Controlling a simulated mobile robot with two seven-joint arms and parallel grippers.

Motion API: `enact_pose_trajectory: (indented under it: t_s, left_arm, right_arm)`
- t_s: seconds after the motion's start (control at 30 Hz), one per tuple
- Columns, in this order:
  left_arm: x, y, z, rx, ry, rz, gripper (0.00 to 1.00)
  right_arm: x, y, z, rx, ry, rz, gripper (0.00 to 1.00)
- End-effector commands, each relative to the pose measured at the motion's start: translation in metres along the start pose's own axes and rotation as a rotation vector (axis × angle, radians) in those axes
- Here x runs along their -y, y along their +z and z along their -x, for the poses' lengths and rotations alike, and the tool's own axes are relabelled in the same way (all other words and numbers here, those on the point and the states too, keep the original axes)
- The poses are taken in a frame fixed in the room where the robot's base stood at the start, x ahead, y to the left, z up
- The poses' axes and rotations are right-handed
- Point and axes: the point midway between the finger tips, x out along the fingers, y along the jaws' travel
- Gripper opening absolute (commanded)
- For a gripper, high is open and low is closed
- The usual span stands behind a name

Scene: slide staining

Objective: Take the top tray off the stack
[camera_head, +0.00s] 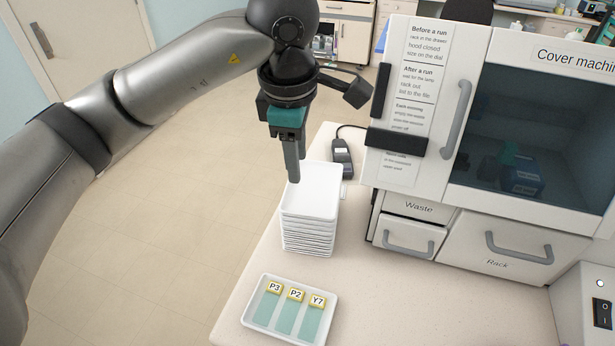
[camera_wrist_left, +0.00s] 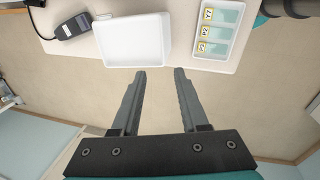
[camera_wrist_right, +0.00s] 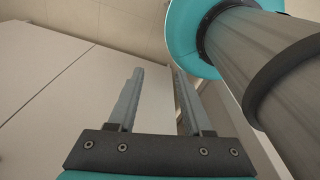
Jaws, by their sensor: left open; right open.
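A stack of white trays (camera_head: 308,236) stands on the bench near its left edge. The top tray (camera_head: 312,190) is empty; it also shows in the left wrist view (camera_wrist_left: 132,40). My left gripper (camera_head: 293,170) is open and empty. In the head view its fingers point down over the left far part of the stack. In the left wrist view its fingertips (camera_wrist_left: 162,72) lie just outside the top tray's edge, with nothing between them. My right gripper (camera_wrist_right: 157,72) is open and empty, seen only in the right wrist view, facing pale panels.
A tray (camera_head: 247,318) with three labelled slides, P3, P2 and Y7, lies in front of the stack. A dark device (camera_head: 341,152) with a cable sits behind the stack. The cover machine (camera_head: 530,130) with Waste and Rack drawers stands to the right.

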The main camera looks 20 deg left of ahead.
Motion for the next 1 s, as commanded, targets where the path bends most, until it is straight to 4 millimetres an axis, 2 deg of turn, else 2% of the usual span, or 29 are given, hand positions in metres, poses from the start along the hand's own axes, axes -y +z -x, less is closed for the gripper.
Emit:
enact_pose_trajectory:
  t_s: [0.23,0.4,0.67,1.0]
  left_arm:
    - [0.002,-0.001,-0.046,-0.004,-0.008,0.0,0.44]
    - [0.001,0.0,-0.079,-0.002,-0.006,0.0,0.44]
    - [0.001,0.001,-0.1,0.0,-0.004,0.0,0.44]
    - [0.002,0.005,-0.144,0.001,-0.004,0.001,0.44]
  right_arm:
    - [0.001,0.016,0.007,0.025,-0.001,0.001,0.5]
    - [0.001,0.017,0.011,0.028,-0.001,0.001,0.5]
    - [-0.001,0.01,0.013,0.018,0.001,0.001,0.5]
    - [-0.001,0.007,0.025,0.013,0.001,0.001,0.5]
